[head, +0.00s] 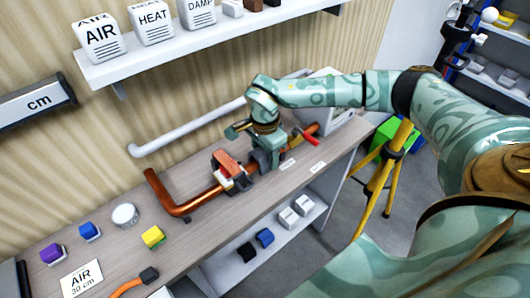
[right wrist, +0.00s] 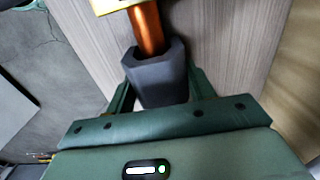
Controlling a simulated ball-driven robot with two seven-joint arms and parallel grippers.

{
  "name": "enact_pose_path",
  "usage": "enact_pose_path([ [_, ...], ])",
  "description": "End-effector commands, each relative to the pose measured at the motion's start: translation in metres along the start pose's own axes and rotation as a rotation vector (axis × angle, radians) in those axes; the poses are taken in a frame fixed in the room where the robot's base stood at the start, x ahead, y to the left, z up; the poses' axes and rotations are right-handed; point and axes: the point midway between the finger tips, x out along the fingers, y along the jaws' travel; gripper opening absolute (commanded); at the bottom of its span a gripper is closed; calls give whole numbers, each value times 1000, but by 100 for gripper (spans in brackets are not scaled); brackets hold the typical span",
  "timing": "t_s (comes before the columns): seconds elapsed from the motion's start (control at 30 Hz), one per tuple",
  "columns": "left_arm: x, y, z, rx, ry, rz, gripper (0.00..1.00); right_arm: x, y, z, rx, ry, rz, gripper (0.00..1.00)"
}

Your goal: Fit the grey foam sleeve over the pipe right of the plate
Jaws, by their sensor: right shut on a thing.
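The copper pipe (head: 200,203) runs along the wooden bench, with an upturned elbow at its left end. A plate with an orange-red fitting (head: 228,162) sits across it near the middle. My right gripper (head: 265,147) is just right of the plate, pointing down at the pipe. It is shut on the dark grey foam sleeve (head: 258,158). In the right wrist view the sleeve (right wrist: 158,80) sits between my fingers, and the pipe (right wrist: 148,30) shows in line at its far end. Whether the sleeve fully surrounds the pipe is hidden. My left gripper is not in view.
A white pipe (head: 190,128) runs along the wall behind. Purple, blue and yellow blocks (head: 153,237) and a round white disc (head: 125,215) stand on the left bench. A shelf with labelled cubes (head: 150,22) hangs above. A yellow tripod (head: 385,175) stands right.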

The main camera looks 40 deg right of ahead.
Motion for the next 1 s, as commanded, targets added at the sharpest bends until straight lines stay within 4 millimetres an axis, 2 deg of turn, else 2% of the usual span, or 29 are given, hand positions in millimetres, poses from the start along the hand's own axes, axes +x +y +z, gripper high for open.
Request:
enact_pose_path([
  [1.0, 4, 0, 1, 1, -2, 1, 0, 10, 0, 0, -1, 0, -1, 32],
])
